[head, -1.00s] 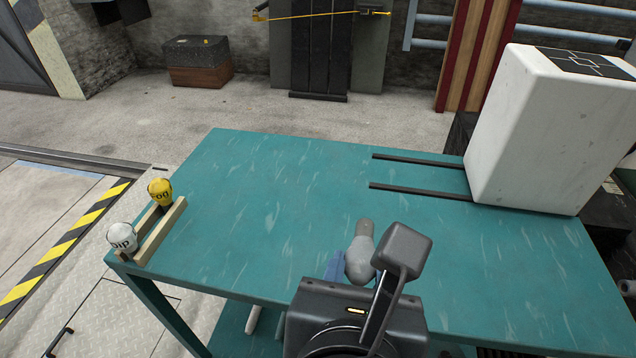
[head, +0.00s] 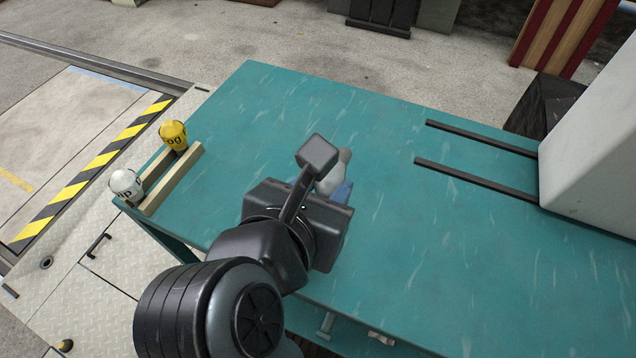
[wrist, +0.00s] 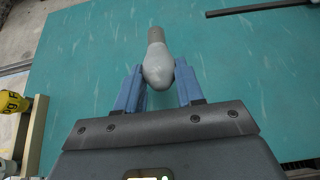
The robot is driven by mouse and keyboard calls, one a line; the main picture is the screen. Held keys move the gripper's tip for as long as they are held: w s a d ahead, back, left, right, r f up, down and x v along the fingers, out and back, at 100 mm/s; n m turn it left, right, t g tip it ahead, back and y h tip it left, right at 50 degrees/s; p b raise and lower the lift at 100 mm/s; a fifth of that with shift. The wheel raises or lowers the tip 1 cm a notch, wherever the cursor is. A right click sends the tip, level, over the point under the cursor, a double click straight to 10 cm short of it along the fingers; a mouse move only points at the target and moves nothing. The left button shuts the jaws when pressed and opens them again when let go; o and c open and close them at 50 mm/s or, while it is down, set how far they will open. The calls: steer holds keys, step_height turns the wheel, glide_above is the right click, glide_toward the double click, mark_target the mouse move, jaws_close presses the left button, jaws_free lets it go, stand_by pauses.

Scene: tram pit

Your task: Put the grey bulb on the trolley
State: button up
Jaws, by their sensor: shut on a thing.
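The grey bulb (head: 335,178) is held between the blue fingers of my gripper (head: 338,190), over the teal top of the trolley (head: 400,270). In the wrist view the bulb (wrist: 157,65) lies with its rounded end between the two fingers (wrist: 157,78) and its darker narrow base pointing away from me. The fingers press on it from both sides. I cannot tell whether the bulb touches the teal top or is a little above it. In the head view my gripper body hides part of the bulb.
A yellow bulb (head: 173,135) and a white bulb (head: 126,184) stand at a wooden rack (head: 175,180) on the left edge. Two dark rails (head: 480,138) lead to a large white block (head: 600,150) at the right. The teal top between rack and rails is otherwise clear.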

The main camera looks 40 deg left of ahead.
steer(key=shift+s+a+f, duration=0.15)
steer(key=shift+a+f, duration=0.25)
steer(key=shift+a, duration=0.2)
steer(key=shift+s+a+f, duration=0.1)
steer(key=shift+a+f, duration=0.25)
steer(key=shift+a, duration=0.25)
steer(key=shift+f, duration=2)
steer(key=shift+s+d+f+b, duration=0.1)
steer(key=shift+f+b, duration=0.2)
steer(key=shift+f, duration=0.5)
steer(key=o, duration=1)
steer(key=shift+f, duration=0.15)
steer(key=shift+d, duration=0.1)
steer(key=shift+r, duration=0.5)
steer(key=v, duration=1.2)
steer(key=shift+r+p, duration=0.3)
steer(key=shift+r, duration=0.15)
